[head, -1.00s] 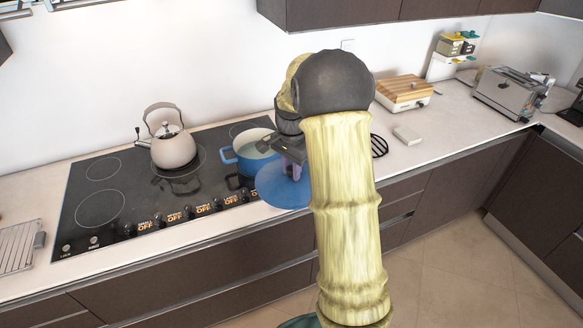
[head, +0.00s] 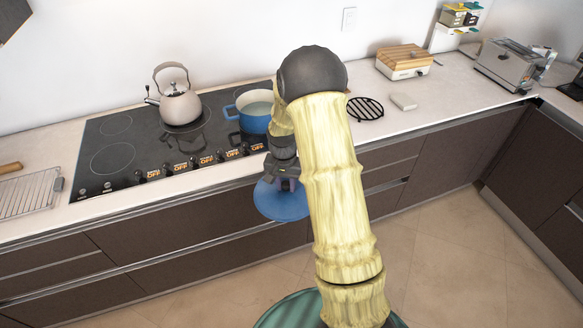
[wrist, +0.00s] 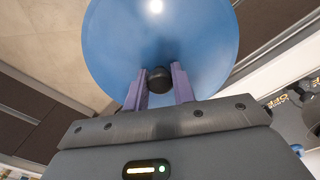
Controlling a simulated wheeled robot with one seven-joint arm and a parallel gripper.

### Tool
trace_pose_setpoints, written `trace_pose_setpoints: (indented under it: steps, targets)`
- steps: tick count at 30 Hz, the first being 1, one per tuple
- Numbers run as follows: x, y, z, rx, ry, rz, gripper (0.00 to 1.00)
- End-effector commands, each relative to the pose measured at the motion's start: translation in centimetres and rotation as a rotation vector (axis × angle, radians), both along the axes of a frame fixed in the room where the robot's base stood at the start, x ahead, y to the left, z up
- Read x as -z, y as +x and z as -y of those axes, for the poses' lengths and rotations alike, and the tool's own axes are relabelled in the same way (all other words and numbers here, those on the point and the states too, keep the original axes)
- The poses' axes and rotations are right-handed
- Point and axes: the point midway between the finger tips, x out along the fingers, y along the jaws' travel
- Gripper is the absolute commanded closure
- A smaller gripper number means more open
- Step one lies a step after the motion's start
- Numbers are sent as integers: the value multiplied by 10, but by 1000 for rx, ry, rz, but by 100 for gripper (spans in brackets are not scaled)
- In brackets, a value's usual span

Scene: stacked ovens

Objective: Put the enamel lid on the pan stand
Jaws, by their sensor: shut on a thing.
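The blue enamel lid (head: 280,203) hangs in the air in front of the counter's edge. My gripper (head: 284,180) is above it, shut on its black knob. In the wrist view the knob (wrist: 159,80) sits between the two purple fingers of my gripper (wrist: 159,88), and the blue lid (wrist: 205,40) spreads out beyond them. The pan stand, a round black wire rack (head: 366,108), lies flat on the counter to the right of the hob, with nothing on it. My arm passes close to its left side.
A blue pot (head: 252,122) stands on the black hob (head: 125,150), close to my arm, with a kettle (head: 178,105) to its left. A small pale block (head: 403,102), a wooden-topped appliance (head: 404,62) and a toaster (head: 512,65) are right of the rack.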

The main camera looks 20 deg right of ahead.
Motion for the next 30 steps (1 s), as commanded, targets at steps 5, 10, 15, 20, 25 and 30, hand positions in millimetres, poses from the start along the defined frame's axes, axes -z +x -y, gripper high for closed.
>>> trace_pose_setpoints:
  steps: [5, 10, 15, 20, 25, 30]
  targets:
    - [50, -17, -25, -234, 7, -12, 100]
    - [96, -39, -51, -484, 25, -13, 100]
    - [112, -48, -61, -587, 34, -6, 100]
    - [112, -48, -62, -592, 34, -4, 100]
    - [112, -48, -61, -590, 35, -5, 100]
    - [112, -48, -59, -585, 35, -5, 100]
